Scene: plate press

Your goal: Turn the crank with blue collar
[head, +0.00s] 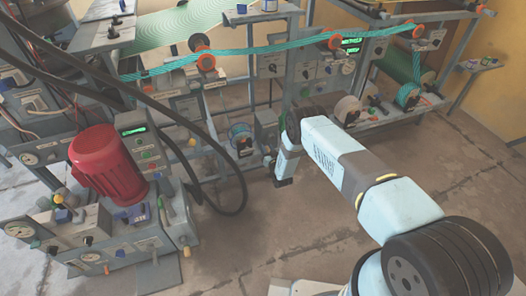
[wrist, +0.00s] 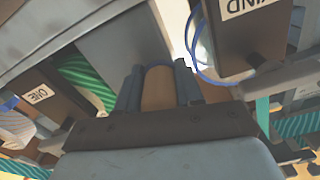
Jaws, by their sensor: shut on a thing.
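In the wrist view my gripper (wrist: 158,72) has its two dark fingers on either side of a tan, rounded crank handle (wrist: 158,93) and is shut on it. A grey panel or housing (wrist: 120,45) lies just beyond the fingertips. A thin blue curved loop (wrist: 197,68) shows right of the fingers; I cannot tell whether it is the crank's collar or a cable. In the head view my arm reaches toward the machine, and the held handle is hidden there.
Dark labelled boxes flank the gripper: one marked WIND (wrist: 248,30) and another (wrist: 45,100) at left. A red motor (head: 108,163) and looping black hoses (head: 215,205) stand left of my arm. Teal webbing (head: 270,50) runs over orange rollers behind. The floor (head: 240,240) before the machine is clear.

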